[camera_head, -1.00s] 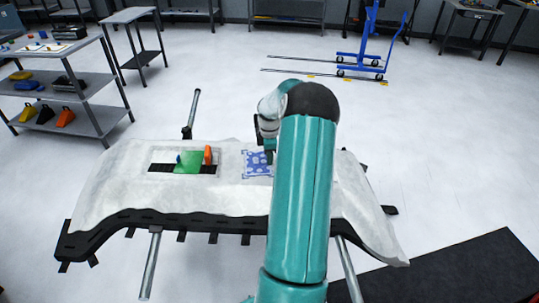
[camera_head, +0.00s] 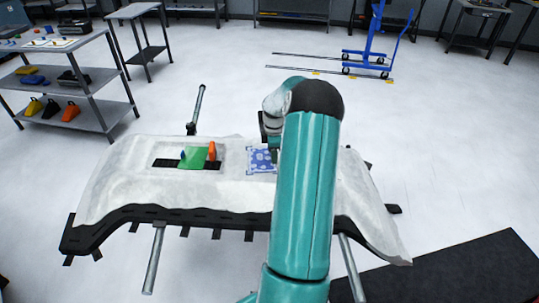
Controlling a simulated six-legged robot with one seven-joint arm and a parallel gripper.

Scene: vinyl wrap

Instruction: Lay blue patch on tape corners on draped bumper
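The bumper (camera_head: 100,238) is dark and lies across a stand, draped with a white sheet (camera_head: 225,192). A blue patterned patch (camera_head: 257,160) lies on the sheet right of centre, with darker blue marks at its visible left corners. Its right part is hidden behind my arm. My gripper (camera_head: 270,145) is a small dark shape at the patch's upper right, mostly hidden by my teal arm. I cannot tell whether its fingers are open, or whether it touches the patch.
A recess in the drape left of the patch holds a green piece (camera_head: 194,158), an orange tool (camera_head: 212,151) and a dark strip. A shelf cart (camera_head: 80,80) stands at the left, a blue lift trolley (camera_head: 372,45) at the back. A black mat (camera_head: 450,270) lies at lower right.

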